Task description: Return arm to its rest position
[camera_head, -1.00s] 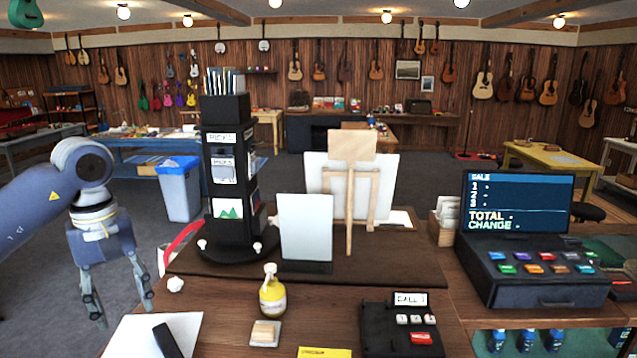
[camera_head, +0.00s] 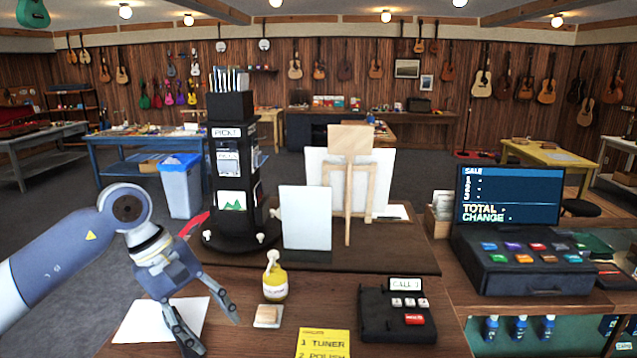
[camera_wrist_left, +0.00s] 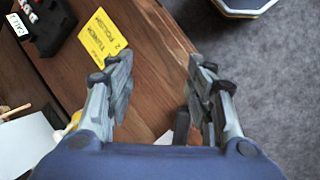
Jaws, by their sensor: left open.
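My left arm comes in from the left, its gripper (camera_head: 212,332) pointing down over the front left of the wooden counter (camera_head: 290,268). The two fingers are spread with nothing between their tips. In the left wrist view the open fingers (camera_wrist_left: 160,65) frame bare counter wood near its edge. A white sheet (camera_head: 140,322) lies partly hidden behind the gripper. A small dark object (camera_wrist_left: 181,128) shows low between the fingers in the wrist view. My right arm is not in view.
Right of the gripper are a yellow bottle (camera_head: 275,282), a small block on a pale pad (camera_head: 268,316), a yellow note (camera_head: 323,345) and a black button box (camera_head: 398,318). A black picks stand (camera_head: 231,180) rises behind. Open floor (camera_head: 60,215) lies left.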

